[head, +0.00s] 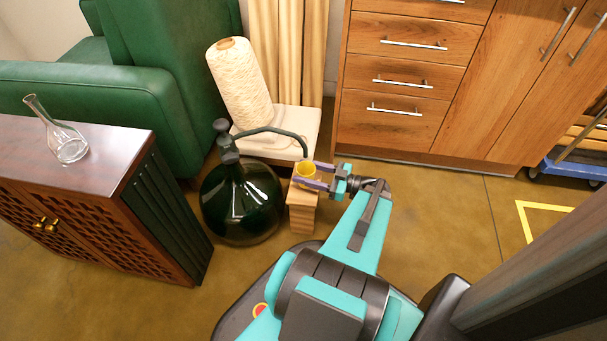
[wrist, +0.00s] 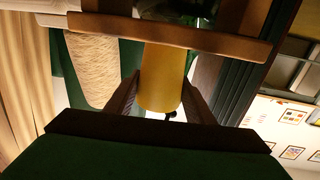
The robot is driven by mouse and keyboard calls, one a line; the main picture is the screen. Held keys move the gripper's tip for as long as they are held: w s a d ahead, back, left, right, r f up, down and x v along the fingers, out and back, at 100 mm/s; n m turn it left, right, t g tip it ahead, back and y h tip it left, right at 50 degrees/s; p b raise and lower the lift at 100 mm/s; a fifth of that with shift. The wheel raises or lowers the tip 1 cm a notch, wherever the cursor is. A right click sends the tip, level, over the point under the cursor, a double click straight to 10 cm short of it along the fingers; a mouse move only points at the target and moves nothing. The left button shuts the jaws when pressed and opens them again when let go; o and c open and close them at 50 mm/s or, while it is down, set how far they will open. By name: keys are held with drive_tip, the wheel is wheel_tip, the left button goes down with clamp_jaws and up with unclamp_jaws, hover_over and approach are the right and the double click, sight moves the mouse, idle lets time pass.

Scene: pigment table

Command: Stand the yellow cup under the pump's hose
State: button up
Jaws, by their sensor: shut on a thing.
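The yellow cup (head: 306,174) is between the two fingers of my gripper (head: 318,174), which is shut on it. In the wrist view the cup (wrist: 163,78) shows between the dark fingers. The pump's hose (head: 282,133) arches from the dark pump head (head: 227,141) and bends down with its end close above the cup's mouth. The cup is over the top of a small wooden stand (head: 302,207); I cannot tell whether it touches it. The pump sits on a big dark green glass bottle (head: 243,205). The cup looks upright.
A cream yarn cone (head: 238,85) stands on a pale seat (head: 295,122) behind the hose. A dark cabinet (head: 95,148) with a glass flask (head: 60,135) is at left, near a green sofa (head: 120,100). Wooden drawers (head: 405,80) stand at the back.

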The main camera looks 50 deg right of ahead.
drive_tip(key=o, duration=1)
drive_tip(key=shift+o, duration=0.2)
drive_tip(key=shift+s+d+r+p, duration=0.15)
drive_tip(key=shift+s+d+p, duration=0.15)
drive_tip(key=shift+s, duration=0.3)
drive_tip(key=p+v, duration=0.3)
drive_tip(key=v, duration=0.7)
drive_tip(key=shift+s+p, duration=0.35)
drive_tip(key=shift+d, duration=0.1)
drive_tip(key=shift+w, duration=0.15)
